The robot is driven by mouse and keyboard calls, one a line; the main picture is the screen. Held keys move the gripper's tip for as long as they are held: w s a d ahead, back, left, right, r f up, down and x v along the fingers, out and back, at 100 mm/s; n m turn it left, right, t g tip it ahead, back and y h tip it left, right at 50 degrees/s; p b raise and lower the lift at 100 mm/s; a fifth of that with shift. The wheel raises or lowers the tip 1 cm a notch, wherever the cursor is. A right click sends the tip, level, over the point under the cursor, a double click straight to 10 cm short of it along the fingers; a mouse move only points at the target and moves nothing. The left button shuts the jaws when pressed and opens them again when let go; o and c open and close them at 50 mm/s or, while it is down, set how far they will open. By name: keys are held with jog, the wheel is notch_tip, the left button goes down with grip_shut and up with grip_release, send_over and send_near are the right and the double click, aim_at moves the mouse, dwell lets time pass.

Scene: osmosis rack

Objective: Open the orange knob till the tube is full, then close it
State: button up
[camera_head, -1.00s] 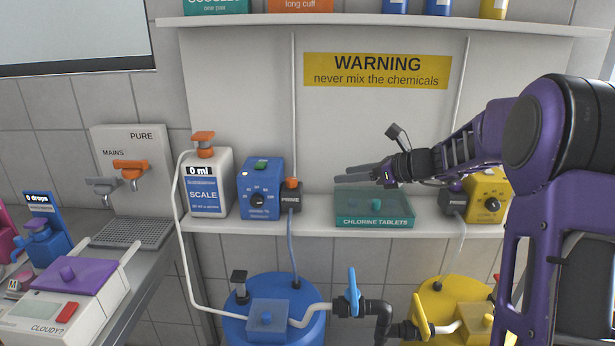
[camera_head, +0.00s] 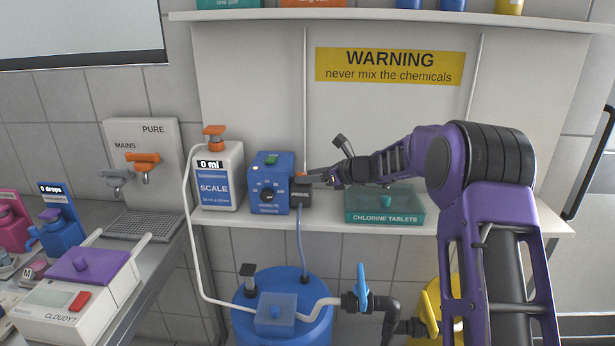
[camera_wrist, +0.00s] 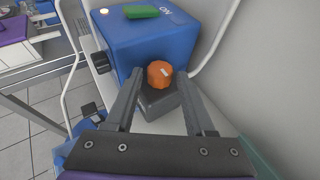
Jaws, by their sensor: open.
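The orange knob (camera_wrist: 160,73) sits on top of a dark block (camera_wrist: 158,98) beside the blue pump box (camera_wrist: 153,38). In the head view this block, marked PRIME (camera_head: 301,197), stands right of the blue pump (camera_head: 270,190), and the knob is mostly hidden by my fingers. My gripper (camera_head: 308,178) is open, its two fingers on either side of the knob in the wrist view; I cannot tell whether they touch it. A thin blue tube (camera_head: 300,240) runs down from the block to the blue drum (camera_head: 250,318); its fill cannot be told.
The white SCALE bottle (camera_head: 216,178) reads 0 ml and has an orange top. A teal CHLORINE TABLETS tray (camera_head: 385,218) lies on the shelf under my arm. Taps (camera_head: 143,160) and the CLOUDY? device (camera_head: 75,310) are at left.

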jog(key=shift+w+a+f, duration=0.15)
jog(key=shift+w+a, duration=0.05)
jog(key=shift+a, duration=0.15)
grip_shut()
jog(key=shift+w+d+p, duration=0.1)
jog(key=shift+p, duration=0.35)
jog(key=shift+n+g+y+p, duration=0.3)
jog(key=shift+n+g+p, duration=0.3)
jog(key=shift+w+d+n+g+y, duration=0.15)
jog(key=shift+n+g+y, duration=0.1)
jog(key=shift+n+g, duration=0.3)
jog(key=shift+w+a+n+g+y, duration=0.1)
jog(key=shift+n+g+y, duration=0.15)
jog(key=shift+n+g, duration=0.6)
jog(key=shift+g, duration=0.1)
jog(key=shift+w+n+g+y, duration=0.15)
jog(key=shift+n+g+y, duration=0.25)
jog(key=shift+n+g, duration=0.65)
